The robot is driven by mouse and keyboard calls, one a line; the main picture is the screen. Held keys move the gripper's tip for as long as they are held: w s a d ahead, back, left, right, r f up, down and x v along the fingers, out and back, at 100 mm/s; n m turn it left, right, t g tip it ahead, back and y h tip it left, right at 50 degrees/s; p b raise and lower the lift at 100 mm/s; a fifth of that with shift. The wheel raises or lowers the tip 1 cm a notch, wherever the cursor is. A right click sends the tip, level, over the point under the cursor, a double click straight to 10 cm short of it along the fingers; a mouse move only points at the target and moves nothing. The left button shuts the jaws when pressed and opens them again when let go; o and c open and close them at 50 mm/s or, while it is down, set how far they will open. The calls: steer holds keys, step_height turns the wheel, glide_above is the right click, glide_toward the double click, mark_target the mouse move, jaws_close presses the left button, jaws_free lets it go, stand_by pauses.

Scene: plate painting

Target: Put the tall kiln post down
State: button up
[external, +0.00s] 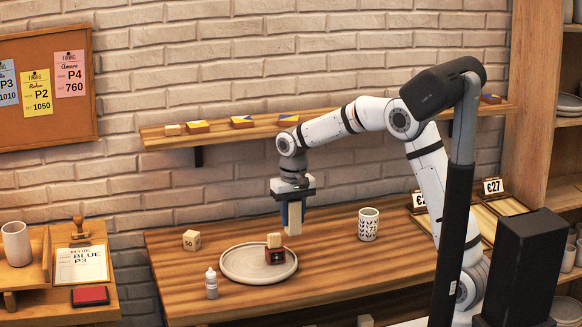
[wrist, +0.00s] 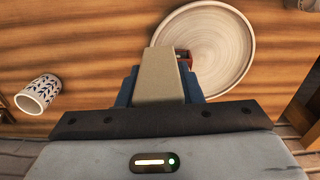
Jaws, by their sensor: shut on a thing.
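My gripper (external: 293,205) is shut on the tall kiln post (external: 294,217), a pale beige upright block. It holds the post in the air above the table (external: 330,258), close to the right rim of a round plate (external: 235,277). In the wrist view the post (wrist: 163,75) sits between the blue fingers, with the plate (wrist: 235,50) beyond it. A dark red block (external: 275,257) with a small pale block (external: 274,240) on top stands on the plate's right part. In the wrist view the post mostly hides the red block.
A patterned cup (external: 368,224) stands right of the plate. A wooden cube marked 50 (external: 191,240) stands at the back left, and a small white bottle (external: 211,284) at the front left. A wall shelf (external: 225,131) runs behind. Table space between plate and cup is free.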

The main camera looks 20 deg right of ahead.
steer(key=w+a+f+m+p, duration=0.2)
steer(key=a+p, duration=0.5)
steer(key=a, duration=2.1)
steer(key=shift+n, duration=0.5)
steer(key=f, duration=0.3)
steer(key=f+p, duration=0.1)
steer(key=f, duration=0.2)
steer(key=w+f, duration=0.1)
steer(key=f, duration=0.2)
steer(key=shift+a+f, duration=0.25)
steer(key=shift+a, duration=0.05)
steer(key=shift+f, duration=0.25)
steer(key=o, duration=1.1)
